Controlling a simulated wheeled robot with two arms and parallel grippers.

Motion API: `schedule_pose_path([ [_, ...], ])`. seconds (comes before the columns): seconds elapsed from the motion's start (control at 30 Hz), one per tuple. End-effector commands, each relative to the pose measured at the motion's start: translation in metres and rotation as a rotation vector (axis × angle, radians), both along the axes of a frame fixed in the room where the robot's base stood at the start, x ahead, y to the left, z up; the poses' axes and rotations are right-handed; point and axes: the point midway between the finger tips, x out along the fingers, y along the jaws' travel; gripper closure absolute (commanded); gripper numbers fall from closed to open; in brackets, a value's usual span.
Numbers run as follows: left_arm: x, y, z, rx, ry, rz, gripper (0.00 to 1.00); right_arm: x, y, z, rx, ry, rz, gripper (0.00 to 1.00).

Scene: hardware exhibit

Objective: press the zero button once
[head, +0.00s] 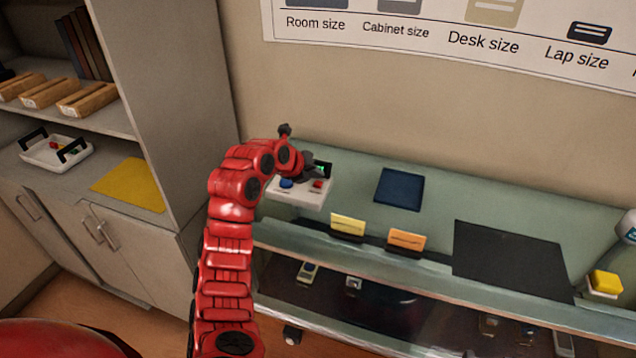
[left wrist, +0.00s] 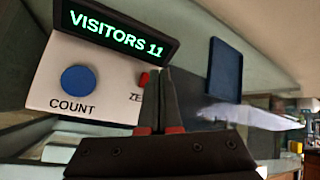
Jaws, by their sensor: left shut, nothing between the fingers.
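The white counter box (head: 300,193) stands on the pale green shelf at the back. It has a blue button (head: 286,183) and a red button (head: 318,184). In the left wrist view its display (left wrist: 116,47) reads "VISITORS 11". The blue button (left wrist: 76,80) is labelled "COUNT"; the red button (left wrist: 144,79) has a label starting "ZE", partly hidden by a finger. My left gripper (head: 310,168) is shut and empty over the box. Its dark fingers (left wrist: 161,98) appear beside the red button; I cannot tell whether they touch it. My right gripper is out of view.
A dark blue tray (head: 400,188) lies right of the box. Yellow (head: 347,226) and orange (head: 406,239) blocks stand along the shelf's front, with a black mat (head: 508,259) further right. A yellow-topped object (head: 605,283) is at the far right. A grey cabinet (head: 165,90) stands left.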

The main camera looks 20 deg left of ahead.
Motion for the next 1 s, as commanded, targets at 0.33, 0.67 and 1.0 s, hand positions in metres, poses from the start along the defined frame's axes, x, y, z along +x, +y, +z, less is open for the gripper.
schedule_pose_path([
  [0.33,0.0000,0.0000,0.0000,0.000,0.000,0.000,1.00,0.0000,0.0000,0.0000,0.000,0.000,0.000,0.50],
  [0.67,0.0000,0.0000,-0.0014,0.000,0.000,0.000,1.00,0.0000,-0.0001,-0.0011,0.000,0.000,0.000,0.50],
  [1.0,-0.0003,-0.0003,-0.0085,0.000,0.001,-0.001,1.00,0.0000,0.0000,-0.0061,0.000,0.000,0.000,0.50],
])
